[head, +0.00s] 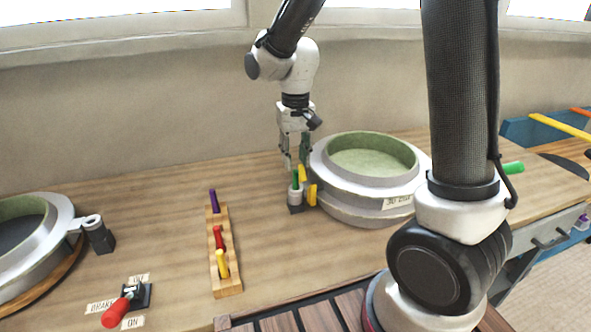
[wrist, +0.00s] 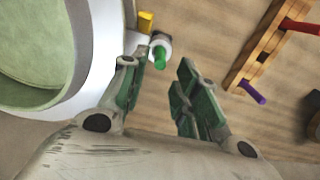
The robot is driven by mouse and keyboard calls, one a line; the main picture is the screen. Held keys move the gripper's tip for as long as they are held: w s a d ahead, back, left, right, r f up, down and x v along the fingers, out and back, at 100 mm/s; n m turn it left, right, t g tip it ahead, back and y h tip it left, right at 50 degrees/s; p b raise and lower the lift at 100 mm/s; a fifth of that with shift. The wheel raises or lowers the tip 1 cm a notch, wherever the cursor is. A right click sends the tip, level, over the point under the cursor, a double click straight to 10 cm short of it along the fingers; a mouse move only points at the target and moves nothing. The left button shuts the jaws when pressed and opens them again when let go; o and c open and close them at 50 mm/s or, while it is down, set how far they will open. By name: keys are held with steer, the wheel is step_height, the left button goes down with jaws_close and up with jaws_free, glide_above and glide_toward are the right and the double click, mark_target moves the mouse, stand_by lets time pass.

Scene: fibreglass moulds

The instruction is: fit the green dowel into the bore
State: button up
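The green dowel (head: 296,181) stands upright in the grey collar (head: 296,197) beside the round mould on the right, with its upper part showing. Its lower end is hidden in the collar. The dowel also shows in the wrist view (wrist: 160,59), just past my fingertips. My gripper (head: 295,162) hangs over the collar, fingers down. In the wrist view its fingers (wrist: 160,72) are spread apart with nothing between them. I cannot tell how deep the dowel sits in the bore.
The mould (head: 352,195) stands close to the right of my gripper, with yellow parts (head: 312,195) by the collar. A wooden rack (head: 229,280) holds purple, red and yellow dowels. A second mould (head: 62,222) and a red-handled lever (head: 116,312) are at left. The bench between is clear.

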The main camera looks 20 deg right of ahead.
step_height(320, 180, up, 7)
steer(key=s+d+r+t, duration=0.2)
steer(key=s+d+r, duration=0.1)
steer(key=s+d, duration=0.4)
steer(key=s+d+r+t, duration=0.2)
steer(key=s+d+r, duration=0.2)
steer(key=s+d, duration=0.4)
steer(key=s, duration=0.6)
